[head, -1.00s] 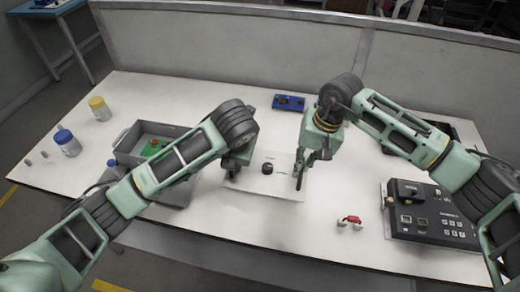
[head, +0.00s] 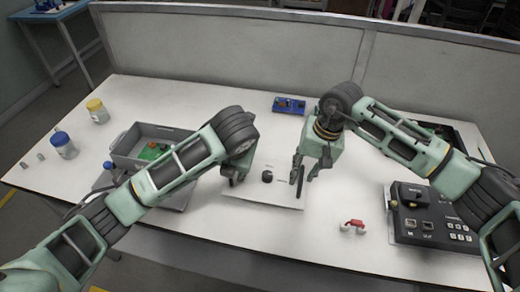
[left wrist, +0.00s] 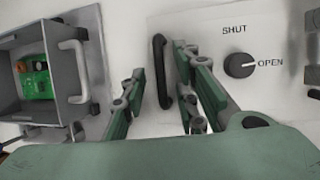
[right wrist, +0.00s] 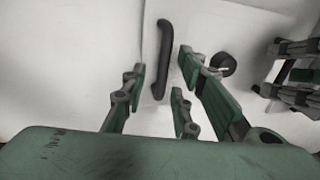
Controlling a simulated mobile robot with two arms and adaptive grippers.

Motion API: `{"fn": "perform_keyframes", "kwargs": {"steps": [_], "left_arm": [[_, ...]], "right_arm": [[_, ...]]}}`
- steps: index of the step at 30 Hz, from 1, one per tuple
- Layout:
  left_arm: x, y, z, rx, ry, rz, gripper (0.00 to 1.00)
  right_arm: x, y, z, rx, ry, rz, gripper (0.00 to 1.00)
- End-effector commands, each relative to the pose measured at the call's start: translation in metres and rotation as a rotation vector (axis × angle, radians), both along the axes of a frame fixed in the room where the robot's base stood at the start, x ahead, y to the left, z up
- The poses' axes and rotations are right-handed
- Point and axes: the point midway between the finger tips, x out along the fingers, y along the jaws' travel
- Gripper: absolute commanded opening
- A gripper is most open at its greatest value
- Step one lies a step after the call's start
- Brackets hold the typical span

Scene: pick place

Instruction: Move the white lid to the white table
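The white lid (head: 255,199) lies flat, seemingly on the white table (head: 225,243), in the middle of the head view. It has a black knob (left wrist: 240,65) between the printed words SHUT and OPEN, and a black handle at each side. My left gripper (head: 236,178) is open, its fingers on either side of the left handle (left wrist: 161,70). My right gripper (head: 306,170) is open, its fingers on either side of the right handle (right wrist: 162,58). Gaps show beside both handles. My left gripper partly hides the lid's left side in the head view.
A grey bin (head: 124,143) with a green item inside stands left of the lid. A black control box (head: 437,222) and a small red-handled part (head: 353,226) are at the right. A blue device (head: 289,105) lies behind. Bottles stand at far left. The front middle is clear.

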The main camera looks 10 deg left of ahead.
Motion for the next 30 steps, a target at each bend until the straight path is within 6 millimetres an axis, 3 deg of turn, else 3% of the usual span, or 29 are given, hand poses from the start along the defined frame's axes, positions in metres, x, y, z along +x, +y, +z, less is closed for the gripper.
{"fn": "perform_keyframes", "kwargs": {"steps": [8,15,25,30], "left_arm": [[-0.021,-0.008,0.054,0.002,-0.009,-0.004,0.28],[-0.034,-0.012,0.084,0.005,-0.007,-0.003,0.28],[-0.044,-0.015,0.101,0.004,0.0,0.0,0.28],[-0.044,-0.015,0.101,0.004,0.0,0.001,0.28]], "right_arm": [[0.0,0.001,0.0,0.002,0.0,0.0,0.27],[0.0,0.001,0.0,0.002,0.0,0.001,0.27],[0.0,0.0,0.003,0.002,0.0,0.0,0.27],[0.001,-0.004,0.024,0.003,-0.004,-0.001,0.27]]}}
